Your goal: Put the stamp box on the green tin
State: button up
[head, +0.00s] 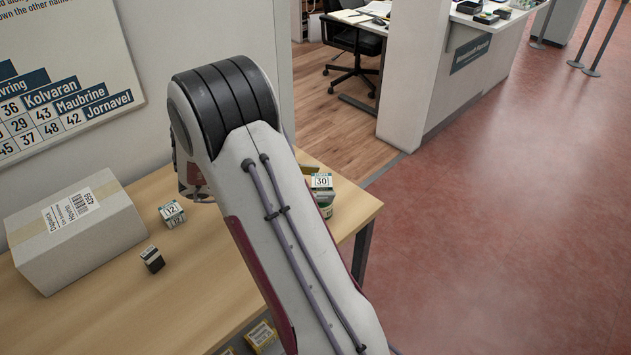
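A small white and green box marked 30 (322,181) is near the table's right end, just right of my arm. A similar small box marked 12 (172,213) stands on the table left of my arm. I cannot tell for sure which is the stamp box. My arm crosses the middle of the view, and my gripper's fingers are hidden behind it.
A large grey parcel (78,232) lies on the wooden table (185,310) at the left. A small dark box (151,259) stands right of it. Yellow boxes (262,335) sit at the bottom edge. The table between is clear. A white wall rises behind.

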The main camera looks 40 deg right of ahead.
jog(key=shift+r, duration=0.1)
dwell(0.3)
jog(key=shift+r, duration=0.15)
jog(key=v, duration=1.2)
dwell(0.4)
